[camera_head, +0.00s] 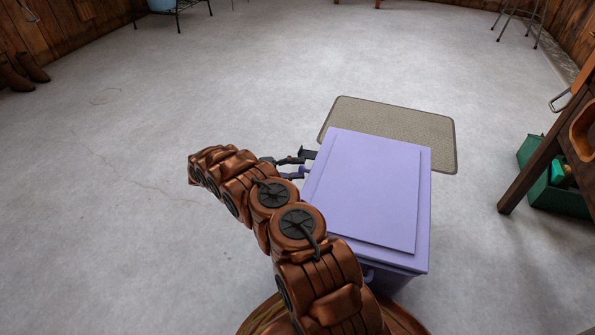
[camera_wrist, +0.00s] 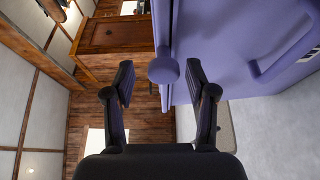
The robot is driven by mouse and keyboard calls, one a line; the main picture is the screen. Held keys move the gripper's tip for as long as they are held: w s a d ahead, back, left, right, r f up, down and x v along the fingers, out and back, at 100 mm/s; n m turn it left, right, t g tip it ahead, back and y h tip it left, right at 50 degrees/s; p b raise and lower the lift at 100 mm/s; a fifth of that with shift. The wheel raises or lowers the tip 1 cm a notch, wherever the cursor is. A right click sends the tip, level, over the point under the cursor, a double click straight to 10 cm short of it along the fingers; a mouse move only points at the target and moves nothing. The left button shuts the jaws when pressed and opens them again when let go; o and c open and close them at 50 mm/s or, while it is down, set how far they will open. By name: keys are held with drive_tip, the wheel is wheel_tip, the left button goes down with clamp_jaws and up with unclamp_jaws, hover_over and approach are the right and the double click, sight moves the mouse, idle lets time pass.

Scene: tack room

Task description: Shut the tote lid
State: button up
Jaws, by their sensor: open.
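The purple tote (camera_head: 395,283) stands on the floor right of my arm. Its lid (camera_head: 365,190) lies over the top in the head view, covering the inside. In the wrist view a thin dark line runs between the lid (camera_wrist: 162,20) and the tote body (camera_wrist: 215,45); I cannot tell if the lid is fully seated. A rounded purple knob (camera_wrist: 163,69) sticks out from the lid's edge. My gripper (camera_head: 306,163) is at the lid's left edge, open. In the wrist view the knob sits between and slightly beyond the fingertips, with gaps on both sides.
A grey-beige mat (camera_head: 390,115) lies behind the tote. A wooden bench (camera_head: 555,145) with a green box (camera_head: 550,190) under it stands at the right. Boots (camera_head: 30,68) stand at the far left wall. The floor left of my arm is clear.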

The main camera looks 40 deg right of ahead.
wheel_tip(320, 180, up, 9)
idle(0.5)
drive_tip(key=shift+a, duration=0.1)
